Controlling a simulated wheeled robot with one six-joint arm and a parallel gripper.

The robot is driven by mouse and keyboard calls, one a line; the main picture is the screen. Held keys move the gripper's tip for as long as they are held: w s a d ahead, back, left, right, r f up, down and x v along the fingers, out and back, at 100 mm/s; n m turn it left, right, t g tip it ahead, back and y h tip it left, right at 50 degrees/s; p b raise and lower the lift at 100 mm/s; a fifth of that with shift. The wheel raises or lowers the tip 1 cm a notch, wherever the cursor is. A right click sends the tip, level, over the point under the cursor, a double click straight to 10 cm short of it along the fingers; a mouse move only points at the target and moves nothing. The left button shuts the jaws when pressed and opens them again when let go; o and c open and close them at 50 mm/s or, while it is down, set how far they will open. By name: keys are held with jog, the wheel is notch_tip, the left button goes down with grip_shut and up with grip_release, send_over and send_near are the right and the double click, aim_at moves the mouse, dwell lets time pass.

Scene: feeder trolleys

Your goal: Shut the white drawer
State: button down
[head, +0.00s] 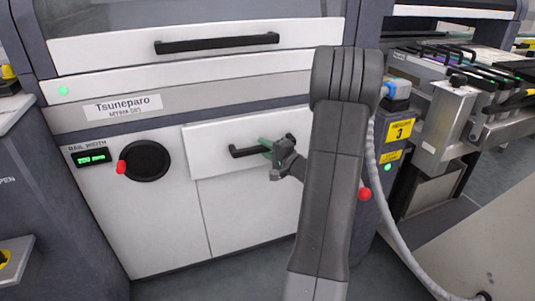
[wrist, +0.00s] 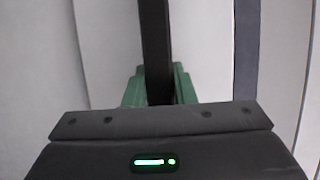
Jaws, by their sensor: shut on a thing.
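The white drawer (head: 215,145) is in the lower front of the machine in the head view, with a black bar handle (head: 246,151). Its front looks slightly proud of the panel below, but I cannot tell how far it is open. My gripper (head: 270,150) is at the right half of the handle. In the wrist view, the green fingers of my gripper (wrist: 159,88) close on both sides of the black handle (wrist: 154,45). My arm hides the right end of the drawer front.
A black knob with a red grip (head: 147,161) and a rail width display (head: 93,157) are left of the drawer. A larger handle (head: 217,43) is on the cover above. Feeders (head: 470,75) stand at the right. Grey floor (head: 230,277) shows below the machine.

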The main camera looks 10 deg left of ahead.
jog(key=c, duration=1.2)
grip_release()
jog(key=shift+w+a, duration=0.1)
jog(key=shift+w, duration=0.1)
jog(key=p+v, duration=0.2)
jog(key=v, duration=1.1)
jog(key=shift+s+d, duration=0.3)
jog(key=b+x, duration=0.1)
jog(key=x, duration=1.2)
jog(key=shift+s, duration=0.1)
jog(key=shift+s+d, duration=0.1)
jog(key=shift+s, duration=0.15)
